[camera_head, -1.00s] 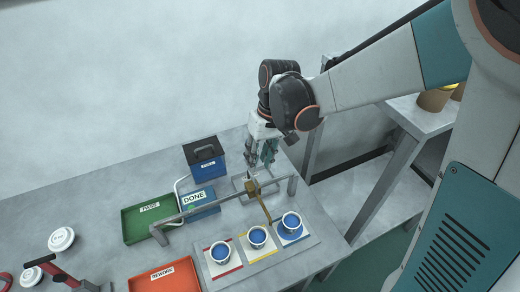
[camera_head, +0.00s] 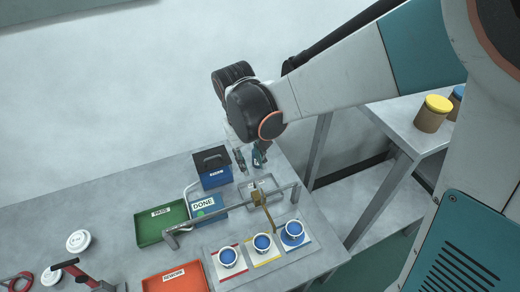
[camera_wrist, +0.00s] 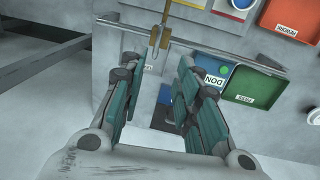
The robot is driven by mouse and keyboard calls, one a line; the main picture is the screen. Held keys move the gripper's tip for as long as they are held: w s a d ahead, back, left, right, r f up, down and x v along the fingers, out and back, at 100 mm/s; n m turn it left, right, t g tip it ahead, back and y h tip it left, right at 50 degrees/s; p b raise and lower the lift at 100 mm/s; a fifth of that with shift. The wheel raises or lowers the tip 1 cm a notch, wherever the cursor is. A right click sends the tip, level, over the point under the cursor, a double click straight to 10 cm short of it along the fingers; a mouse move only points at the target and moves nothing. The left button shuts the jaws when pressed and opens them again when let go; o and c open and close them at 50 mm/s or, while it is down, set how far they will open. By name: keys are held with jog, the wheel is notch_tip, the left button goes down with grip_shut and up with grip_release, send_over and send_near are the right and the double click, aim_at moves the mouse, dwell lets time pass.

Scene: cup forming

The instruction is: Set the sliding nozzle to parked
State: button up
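The sliding nozzle (camera_head: 262,204) is a brass-coloured piece on a grey rail (camera_head: 225,211). It sits toward the rail's right part, and its spout reaches forward between the yellow-mat cup (camera_head: 262,243) and the blue-mat cup (camera_head: 293,229). In the wrist view the nozzle (camera_wrist: 161,27) is at the top, beyond my fingertips. My gripper (camera_head: 250,163) is behind and above the rail, apart from the nozzle. The wrist view shows my gripper (camera_wrist: 153,78) open, with nothing between its fingers.
A third cup (camera_head: 228,257) stands on the red mat. A blue DONE box (camera_head: 209,204) with a green dot, a dark-lidded blue box (camera_head: 213,175), a green PASS tray (camera_head: 150,228) and an orange REWORK tray (camera_head: 160,283) lie left. A grey square frame (camera_head: 250,185) lies behind the rail.

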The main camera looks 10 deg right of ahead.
aim_at(258, 187)
jog(key=shift+h, duration=0.5)
jog(key=f+b, duration=0.3)
jog(key=f, duration=0.1)
jog(key=d+f+b, duration=0.1)
jog(key=f+b, duration=0.1)
jog(key=f, duration=0.2)
jog(key=f+b, duration=0.3)
jog(key=shift+w+d+f+b, duration=0.2)
jog(key=shift+f+b, duration=0.15)
jog(key=shift+f, duration=0.05)
grip_shut()
